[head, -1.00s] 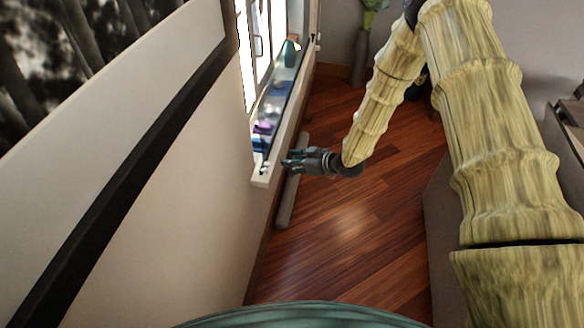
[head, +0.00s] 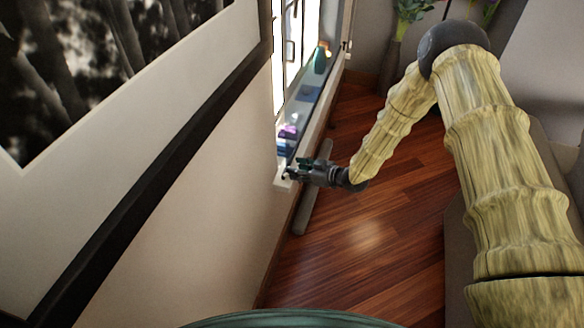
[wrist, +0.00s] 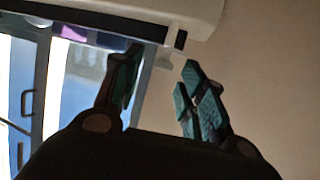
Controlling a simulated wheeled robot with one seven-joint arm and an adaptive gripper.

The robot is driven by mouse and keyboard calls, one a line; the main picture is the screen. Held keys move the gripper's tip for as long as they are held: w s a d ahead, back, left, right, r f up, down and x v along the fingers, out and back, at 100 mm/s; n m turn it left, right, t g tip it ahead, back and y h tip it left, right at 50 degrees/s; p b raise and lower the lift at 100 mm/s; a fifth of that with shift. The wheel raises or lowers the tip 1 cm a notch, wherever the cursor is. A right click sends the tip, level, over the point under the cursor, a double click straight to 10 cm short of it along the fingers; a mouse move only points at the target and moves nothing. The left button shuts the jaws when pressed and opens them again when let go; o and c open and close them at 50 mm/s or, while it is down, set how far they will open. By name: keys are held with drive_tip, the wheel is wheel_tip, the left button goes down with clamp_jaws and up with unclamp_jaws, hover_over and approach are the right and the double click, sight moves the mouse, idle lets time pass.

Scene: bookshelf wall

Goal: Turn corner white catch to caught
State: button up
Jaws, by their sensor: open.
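The white window ledge (head: 284,183) ends in a near corner at the left wall. In the wrist view a small white piece (wrist: 164,64), which looks like the catch, sticks out at that corner beside a dark block (wrist: 180,40). My gripper (head: 299,170) is at this corner, reaching in from the right. In the wrist view my gripper (wrist: 162,86) is open, with its teal-padded fingers apart and the white piece beyond the gap between them. I cannot tell whether they touch it. In the head view the gripper mostly hides the catch, and its turn position is unclear.
A teal vase (head: 320,60) and small purple and blue items (head: 289,131) stand along the ledge by the glass. A framed picture (head: 90,60) hangs on the left wall. The floor between is clear.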

drive_tip(key=shift+x, duration=0.85)
